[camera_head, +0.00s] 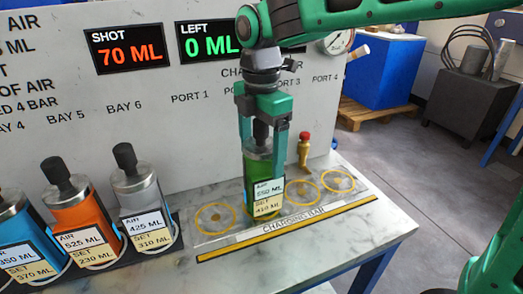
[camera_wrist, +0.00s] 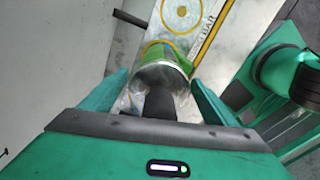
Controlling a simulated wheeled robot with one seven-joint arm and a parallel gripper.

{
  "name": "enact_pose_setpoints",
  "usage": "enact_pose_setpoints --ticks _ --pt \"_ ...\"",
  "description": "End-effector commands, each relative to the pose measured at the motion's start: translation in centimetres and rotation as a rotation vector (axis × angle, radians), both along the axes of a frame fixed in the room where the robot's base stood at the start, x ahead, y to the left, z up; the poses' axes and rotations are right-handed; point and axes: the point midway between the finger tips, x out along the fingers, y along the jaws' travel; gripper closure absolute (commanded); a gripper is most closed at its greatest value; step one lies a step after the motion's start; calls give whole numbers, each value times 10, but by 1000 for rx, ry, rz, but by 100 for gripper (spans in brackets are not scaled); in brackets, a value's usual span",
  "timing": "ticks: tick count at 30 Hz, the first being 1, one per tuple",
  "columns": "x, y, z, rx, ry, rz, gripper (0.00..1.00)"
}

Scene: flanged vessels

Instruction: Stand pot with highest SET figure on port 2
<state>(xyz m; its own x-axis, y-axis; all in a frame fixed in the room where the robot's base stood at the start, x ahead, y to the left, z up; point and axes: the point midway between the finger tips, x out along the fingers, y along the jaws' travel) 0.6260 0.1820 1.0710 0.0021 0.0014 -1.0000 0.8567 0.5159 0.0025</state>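The green pot (camera_head: 262,170), with a steel top and black knob, stands upright at port 2. Its label reads AIR 550 ML, SET 410 ML. My gripper (camera_head: 262,160) is over it from above, its fingers close against both sides; they appear shut on it. The wrist view shows the pot's steel top (camera_wrist: 163,75) between my fingers (camera_wrist: 162,78). I cannot tell whether its base fully touches the port. At left are a grey pot (camera_head: 137,190) with SET 310 ML, an orange pot (camera_head: 82,220) with SET 230 ML and a blue pot (camera_head: 22,235) with SET 370 ML.
Yellow rings at port 1 (camera_head: 215,218), port 3 (camera_head: 305,190) and port 4 (camera_head: 337,180) are empty. A red-topped brass valve (camera_head: 304,150) stands behind the ports. The charging bar (camera_head: 290,228) runs along the front. Displays read SHOT 70 ML (camera_head: 130,54) and LEFT 0 ML (camera_head: 208,46).

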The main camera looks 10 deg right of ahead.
Motion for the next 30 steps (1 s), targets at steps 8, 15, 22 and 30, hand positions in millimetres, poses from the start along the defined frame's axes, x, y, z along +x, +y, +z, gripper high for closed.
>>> enact_pose_setpoints --ticks 8,15,22,30 --pt "0 0 1 0 0 -1 20" --pt "1 0 26 3 -3 -1 20" --pt "1 0 73 4 -2 -3 20" --pt "1 0 112 4 1 -3 20"
